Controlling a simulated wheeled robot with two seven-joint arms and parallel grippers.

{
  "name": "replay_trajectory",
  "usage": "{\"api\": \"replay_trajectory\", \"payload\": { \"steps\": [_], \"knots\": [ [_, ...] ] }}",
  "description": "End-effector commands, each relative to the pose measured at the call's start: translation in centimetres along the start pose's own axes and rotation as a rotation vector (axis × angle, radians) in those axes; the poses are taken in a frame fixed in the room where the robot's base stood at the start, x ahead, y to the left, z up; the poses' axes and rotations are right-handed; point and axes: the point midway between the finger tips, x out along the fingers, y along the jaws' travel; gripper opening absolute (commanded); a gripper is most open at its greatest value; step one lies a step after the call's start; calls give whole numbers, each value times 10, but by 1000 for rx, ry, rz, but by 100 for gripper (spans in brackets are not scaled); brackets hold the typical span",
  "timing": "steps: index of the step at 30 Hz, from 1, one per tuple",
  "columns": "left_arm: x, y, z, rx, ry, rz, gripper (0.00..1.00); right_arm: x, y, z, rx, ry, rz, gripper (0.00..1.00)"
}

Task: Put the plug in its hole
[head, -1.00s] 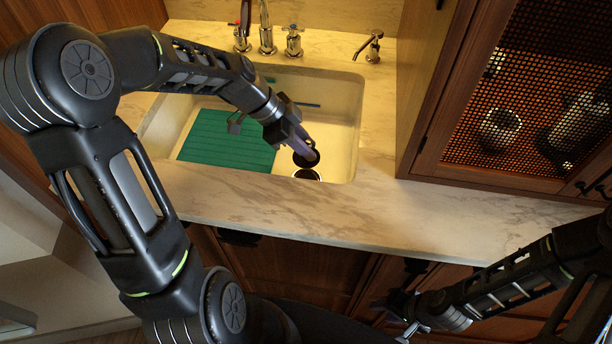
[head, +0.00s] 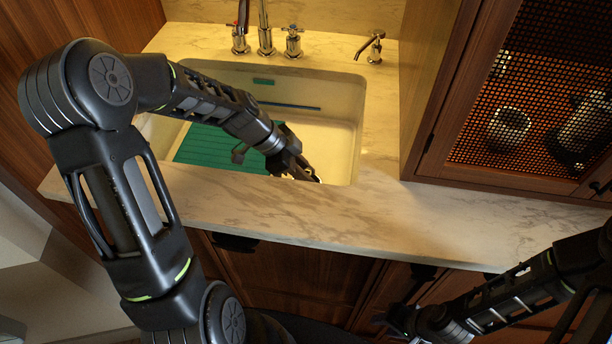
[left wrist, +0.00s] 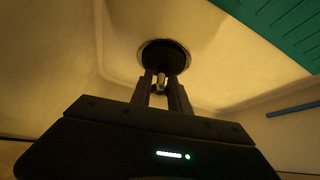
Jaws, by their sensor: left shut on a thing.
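My left gripper (head: 308,172) reaches down into the sink at its near side. In the left wrist view its two fingers (left wrist: 161,80) are shut on the small pale knob of the plug (left wrist: 160,84). Beyond the fingertips is a round dark area at the drain hole, with a metal rim (left wrist: 184,49) around it. I cannot tell plug disc from hole there, or whether the plug is seated. In the head view the gripper and the counter edge hide the plug and most of the hole. My right gripper (head: 398,318) is low in front of the cabinets, its fingers unclear.
The sink (head: 345,130) holds a green ribbed mat (head: 205,148) on the left and a blue strip (head: 290,106) at the back. Taps (head: 265,40) stand behind it. The marble counter (head: 300,214) is clear. A mesh-fronted cabinet (head: 530,110) stands at the right.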

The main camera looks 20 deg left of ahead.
Motion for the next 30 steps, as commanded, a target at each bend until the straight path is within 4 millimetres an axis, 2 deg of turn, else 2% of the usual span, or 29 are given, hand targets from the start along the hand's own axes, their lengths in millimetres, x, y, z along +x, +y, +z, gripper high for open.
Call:
{"api": "replay_trajectory", "payload": {
  "steps": [12, 13, 20, 30],
  "knots": [
    [4, 0, 2, 0, 0, -1, 0, 5, 2, 0, 0, 0, 0, 36],
    [3, 0, 2, 0, 0, -1, 23, 4, 2, 0, 0, 0, 0, 36],
    [2, 0, 1, 0, 0, -1, 42, 3, 1, 0, 0, 1, 0, 36],
    [0, 0, 0, -1, 0, -1, 44, 0, 0, 0, 0, 0, 0, 36]
  ]
}}
